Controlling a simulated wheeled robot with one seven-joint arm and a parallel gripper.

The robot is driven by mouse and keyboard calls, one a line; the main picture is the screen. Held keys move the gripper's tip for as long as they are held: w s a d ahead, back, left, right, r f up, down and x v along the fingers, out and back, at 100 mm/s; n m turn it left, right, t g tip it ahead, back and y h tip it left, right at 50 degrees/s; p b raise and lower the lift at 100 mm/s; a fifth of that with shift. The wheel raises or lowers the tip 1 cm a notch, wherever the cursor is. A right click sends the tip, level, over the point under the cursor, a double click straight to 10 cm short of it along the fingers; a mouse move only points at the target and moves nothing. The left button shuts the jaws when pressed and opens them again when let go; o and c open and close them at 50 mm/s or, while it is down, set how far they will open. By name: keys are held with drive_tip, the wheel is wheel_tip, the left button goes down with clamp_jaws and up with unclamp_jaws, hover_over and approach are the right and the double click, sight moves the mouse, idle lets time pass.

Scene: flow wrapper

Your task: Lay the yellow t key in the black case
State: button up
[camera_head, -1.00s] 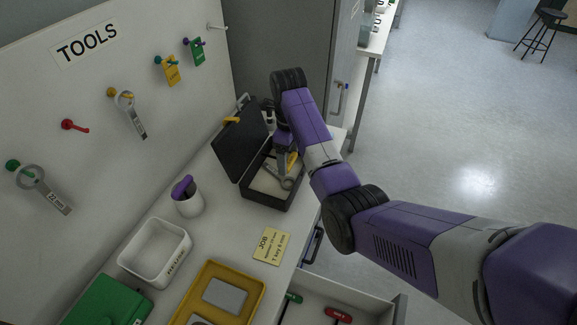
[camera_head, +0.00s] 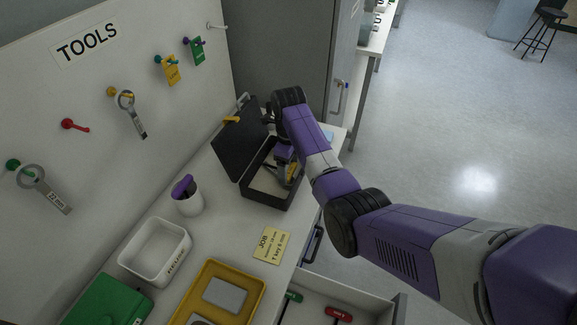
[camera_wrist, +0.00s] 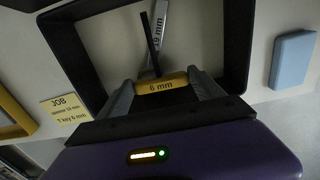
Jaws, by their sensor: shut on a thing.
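The yellow T key (camera_wrist: 162,86), marked 6 mm, is between the two fingers of my gripper (camera_wrist: 163,92) in the wrist view. Its black shaft points away from the gripper, over the inside of the open black case (camera_wrist: 72,55). A silver spanner (camera_wrist: 160,25) marked 19 mm lies in the case, partly behind the key. In the head view my gripper (camera_head: 287,168) is at the black case (camera_head: 262,198), within its outline, and the key is mostly hidden. I cannot tell whether the key touches the case floor.
The case lid (camera_head: 240,140) stands open on the left. A light blue block (camera_wrist: 292,60) lies right of the case in the wrist view. A job card (camera_head: 271,245), white bin (camera_head: 155,270), yellow tray (camera_head: 253,293) and cup (camera_head: 190,203) are nearby. An open drawer (camera_head: 350,298) is below.

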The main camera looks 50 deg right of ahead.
drive_tip(key=shift+f, duration=0.1)
drive_tip(key=o, duration=1.4)
wheel_tip(320, 180, up, 13)
drive_tip(key=p, duration=0.2)
